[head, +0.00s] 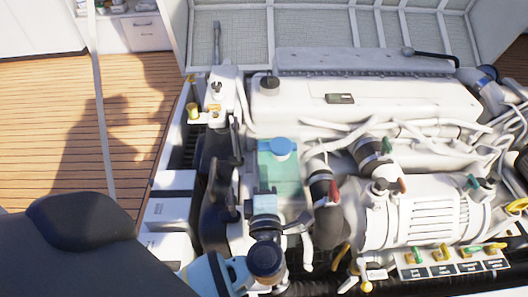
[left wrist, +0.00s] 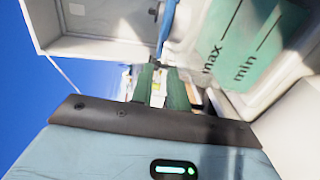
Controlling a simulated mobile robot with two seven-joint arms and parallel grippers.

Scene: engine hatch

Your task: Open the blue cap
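The blue cap (head: 281,149) sits on top of a translucent teal tank (head: 285,172) in the head view and looks closed. My left gripper (head: 267,186) is in front of the tank and below the cap, apart from the cap. In the left wrist view its two dark green fingers (left wrist: 161,88) stand apart with nothing held between them. The tank (left wrist: 258,45) shows there at the upper right, with max and min marks. A narrow blue strip (left wrist: 167,25) is at the top; I cannot tell whether it is the cap's edge. My right gripper is out of view.
A white engine cover (head: 360,105) stands behind and right of the tank. A black hose (head: 325,205) is close to its right. Black engine parts (head: 215,170) crowd its left. White boxes (head: 165,213) stand farther left. The raised hatch lid (head: 230,40) is behind; wooden deck (head: 130,110) lies left.

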